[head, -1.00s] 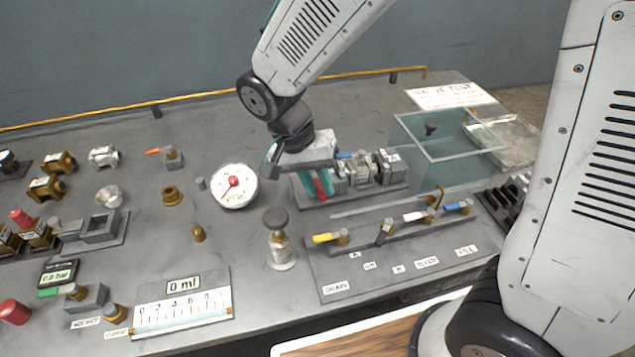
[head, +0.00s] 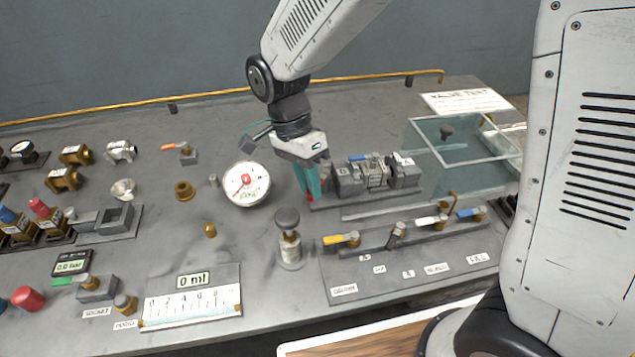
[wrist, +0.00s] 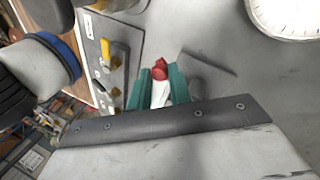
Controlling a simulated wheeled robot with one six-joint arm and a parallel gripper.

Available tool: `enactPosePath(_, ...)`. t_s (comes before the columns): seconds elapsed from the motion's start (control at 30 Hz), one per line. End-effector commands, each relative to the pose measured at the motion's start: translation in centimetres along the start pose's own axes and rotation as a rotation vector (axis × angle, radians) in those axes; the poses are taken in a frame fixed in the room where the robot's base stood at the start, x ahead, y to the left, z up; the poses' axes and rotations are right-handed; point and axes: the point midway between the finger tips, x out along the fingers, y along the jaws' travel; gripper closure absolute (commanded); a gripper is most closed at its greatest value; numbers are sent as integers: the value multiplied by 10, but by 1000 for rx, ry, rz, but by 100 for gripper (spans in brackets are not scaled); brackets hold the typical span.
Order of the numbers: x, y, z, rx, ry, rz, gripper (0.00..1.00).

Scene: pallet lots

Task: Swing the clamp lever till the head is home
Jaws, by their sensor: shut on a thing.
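The clamp lever's red end (wrist: 159,68) shows between my teal fingers in the wrist view, with a pale part below it. My gripper (head: 309,187) points down at the left end of the clamp fixture (head: 376,174) in the head view. It also shows in the wrist view (wrist: 160,84), shut on the lever. The fixture is a row of grey blocks on a base, with a blue part on top. My fingers hide most of the lever in the head view, and I cannot tell where the clamp head sits.
A round dial gauge (head: 246,184) stands left of my gripper. A dark-topped plunger (head: 288,238) stands in front. A panel with several coloured valve levers (head: 410,255) lies in front of the fixture. A glass tank (head: 465,150) is to the right.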

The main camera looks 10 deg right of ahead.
Motion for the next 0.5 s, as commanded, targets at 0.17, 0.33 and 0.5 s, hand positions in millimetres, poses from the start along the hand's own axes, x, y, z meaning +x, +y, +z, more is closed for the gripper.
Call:
enactPosePath(0.17, -2, -11, 4, 158, -58, 6, 100)
enactPosePath(0.33, -6, -22, 5, 309, -112, 6, 100)
enactPosePath(0.5, -10, -33, 4, 463, -167, 5, 100)
